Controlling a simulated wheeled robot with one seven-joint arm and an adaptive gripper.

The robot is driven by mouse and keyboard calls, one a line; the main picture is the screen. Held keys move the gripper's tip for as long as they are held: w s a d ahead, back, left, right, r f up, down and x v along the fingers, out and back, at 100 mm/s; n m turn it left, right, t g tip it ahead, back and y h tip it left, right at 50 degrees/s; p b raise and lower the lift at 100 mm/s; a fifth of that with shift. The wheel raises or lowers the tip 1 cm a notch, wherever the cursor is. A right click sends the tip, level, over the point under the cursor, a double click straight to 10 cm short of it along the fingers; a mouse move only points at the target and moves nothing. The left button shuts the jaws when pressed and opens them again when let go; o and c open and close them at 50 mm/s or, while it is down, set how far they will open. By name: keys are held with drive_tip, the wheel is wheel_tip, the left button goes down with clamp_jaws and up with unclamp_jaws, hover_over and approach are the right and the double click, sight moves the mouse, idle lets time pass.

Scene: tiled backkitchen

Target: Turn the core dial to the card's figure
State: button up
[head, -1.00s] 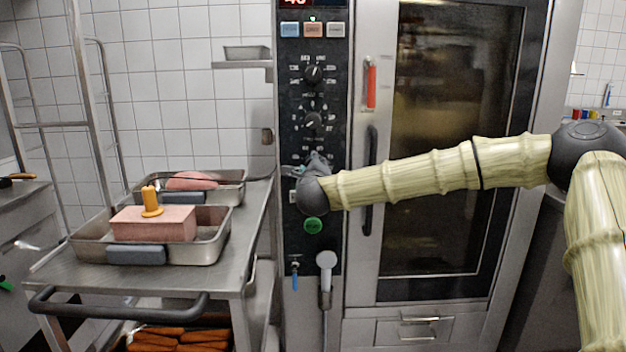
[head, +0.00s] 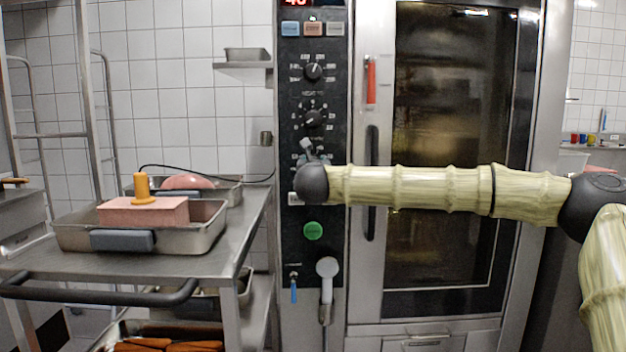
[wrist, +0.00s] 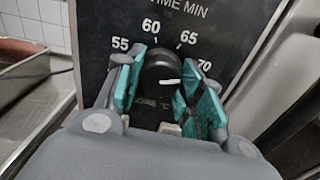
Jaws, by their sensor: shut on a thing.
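The core dial (wrist: 160,72) is a black round knob with a white pointer line, under the "TIME MIN" lettering in the wrist view. Figures 55, 60, 65 and 70 show around its top. The pointer lies to the right, below the 70. My gripper (wrist: 168,76) is shut on the dial, a teal-padded finger on each side. In the head view my gripper (head: 309,153) is at the oven's control panel (head: 290,100), where my wrist hides the dial. I cannot make out a card with a figure.
Two other dials (head: 313,72) (head: 313,118) sit above on the panel, a green button (head: 313,231) and a spray head (head: 326,267) below. The oven door handle (head: 371,183) is close to my forearm. A steel cart (head: 205,262) with meat trays stands left.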

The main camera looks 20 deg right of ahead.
drive_tip(key=m+b, duration=0.8)
drive_tip(key=b, duration=0.1)
drive_tip(key=shift+f, duration=0.1)
drive_tip(key=shift+m, duration=0.4)
drive_tip(key=o, duration=1)
drive_tip(key=v, duration=1.2)
